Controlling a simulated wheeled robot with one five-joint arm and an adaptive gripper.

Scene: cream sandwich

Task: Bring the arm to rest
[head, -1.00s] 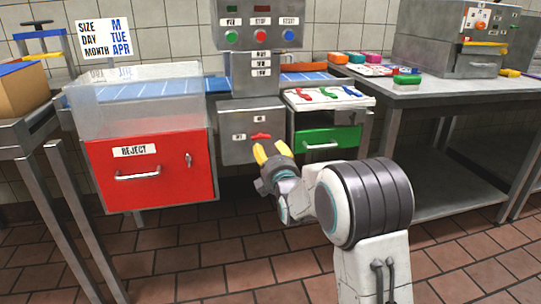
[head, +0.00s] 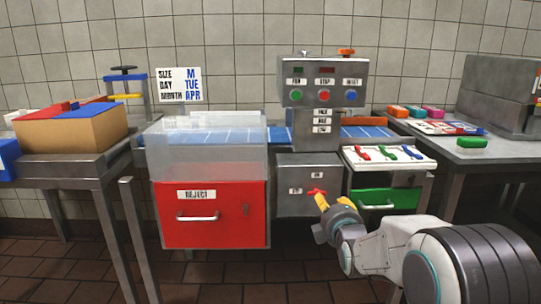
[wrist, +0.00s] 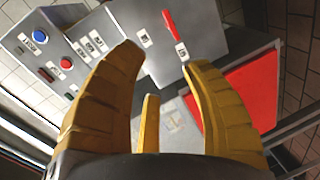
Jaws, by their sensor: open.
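My gripper (head: 334,201) is in front of the grey machine's lower box, below the control panel, in the head view. Its yellow fingers (wrist: 160,95) are spread apart in the wrist view, with nothing between them. My arm reaches in from the lower right of the head view. A red lever (head: 317,192) on the grey box (head: 300,172) shows just behind the fingertips; it also shows in the wrist view (wrist: 170,22), beyond the fingers. I cannot tell from the head view whether the fingers touch the lever.
A red reject bin (head: 235,228) stands left of the grey box, under a clear guard. A green drawer (head: 385,200) sits under a white tray (head: 390,166) at right. Metal tables (head: 60,168) stand at both sides. The tiled floor in front is clear.

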